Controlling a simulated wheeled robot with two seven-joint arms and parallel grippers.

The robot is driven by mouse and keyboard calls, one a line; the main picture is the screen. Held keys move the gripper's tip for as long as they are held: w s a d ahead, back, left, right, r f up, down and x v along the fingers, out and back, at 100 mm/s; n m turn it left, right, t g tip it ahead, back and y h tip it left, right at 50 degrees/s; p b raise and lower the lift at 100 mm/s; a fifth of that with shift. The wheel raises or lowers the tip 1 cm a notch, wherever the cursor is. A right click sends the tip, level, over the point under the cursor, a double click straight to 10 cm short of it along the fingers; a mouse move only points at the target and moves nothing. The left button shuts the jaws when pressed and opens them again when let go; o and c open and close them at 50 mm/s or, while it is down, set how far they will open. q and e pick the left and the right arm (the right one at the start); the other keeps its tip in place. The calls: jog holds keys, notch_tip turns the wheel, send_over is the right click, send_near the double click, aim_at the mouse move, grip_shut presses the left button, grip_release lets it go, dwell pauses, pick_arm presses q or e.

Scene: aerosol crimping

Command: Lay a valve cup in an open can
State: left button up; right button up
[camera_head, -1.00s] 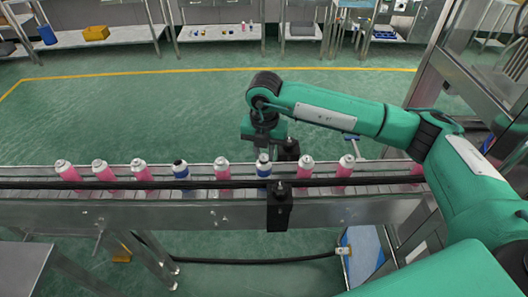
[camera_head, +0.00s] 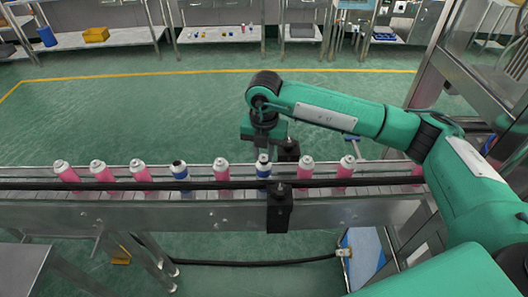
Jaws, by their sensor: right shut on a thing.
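My right gripper (camera_head: 264,150) points down over the conveyor, at the top of a blue can (camera_head: 263,171). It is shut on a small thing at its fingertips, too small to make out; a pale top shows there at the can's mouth. I cannot tell whether this is the valve cup or whether it touches the can. Another blue can (camera_head: 180,172) to the left has a dark top that looks open. My left gripper is not in view.
Several pink cans with white tops, such as this one (camera_head: 222,172), stand along the conveyor (camera_head: 150,212). A dark rail (camera_head: 120,185) runs in front of them. A black block (camera_head: 279,208) is on the near side, and another black block (camera_head: 288,150) stands just right of the gripper.

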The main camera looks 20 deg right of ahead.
aim_at(264, 155)
jog(key=shift+b, duration=0.3)
dwell(0.5)
dwell(0.4)
jog(key=o, duration=1.6)
jog(key=shift+r, duration=0.15)
jog(key=shift+r+p, duration=1.35)
jog(key=shift+r, duration=2.05)
jog(key=shift+f, duration=0.1)
